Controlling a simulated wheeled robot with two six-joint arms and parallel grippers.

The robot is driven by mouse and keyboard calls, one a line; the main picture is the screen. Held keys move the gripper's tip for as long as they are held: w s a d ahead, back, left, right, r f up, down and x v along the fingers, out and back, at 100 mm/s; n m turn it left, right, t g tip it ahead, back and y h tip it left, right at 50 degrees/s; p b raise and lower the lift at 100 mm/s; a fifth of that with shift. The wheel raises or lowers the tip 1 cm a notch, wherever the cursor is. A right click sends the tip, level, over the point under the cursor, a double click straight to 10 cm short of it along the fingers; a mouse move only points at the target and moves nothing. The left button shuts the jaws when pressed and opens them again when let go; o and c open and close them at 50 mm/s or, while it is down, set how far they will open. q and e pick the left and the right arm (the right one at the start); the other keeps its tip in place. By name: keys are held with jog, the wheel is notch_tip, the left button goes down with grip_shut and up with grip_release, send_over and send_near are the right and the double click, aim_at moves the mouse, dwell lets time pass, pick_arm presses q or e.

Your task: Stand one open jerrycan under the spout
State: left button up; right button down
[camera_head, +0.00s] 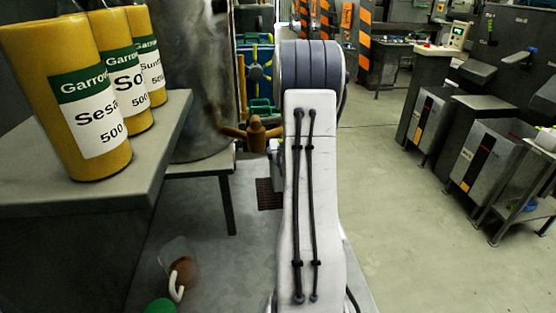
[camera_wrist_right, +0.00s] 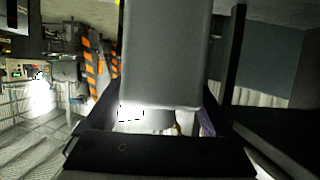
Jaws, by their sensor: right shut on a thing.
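In the right wrist view my right gripper (camera_wrist_right: 160,118) is shut on a large plain grey block-like body (camera_wrist_right: 165,50). It fills the middle of that view, and I cannot tell whether it is a jerrycan. In the head view my own white arm link covers the centre and hides my right gripper. My left gripper is in neither view. A brass-coloured fitting with a cross-shaped knob (camera_head: 252,132) sits by a large metal drum (camera_head: 192,90); I cannot tell whether it is the spout. A small translucent vessel (camera_head: 178,255) with a pale curved handle and brown contents shows low on the left.
Three yellow containers (camera_head: 88,70) with green and white labels stand on a grey table (camera_head: 90,195) at the left. A green round thing (camera_head: 160,305) shows at the bottom edge. Grey machines (camera_head: 485,160) line the right. The floor (camera_head: 385,190) between is clear.

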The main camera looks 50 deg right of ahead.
jog(key=f, duration=0.2)
jog(key=a+f, duration=0.1)
jog(key=shift+w+f, duration=0.2)
jog(key=shift+w, duration=0.2)
jog(key=shift+f, duration=0.2)
grip_release()
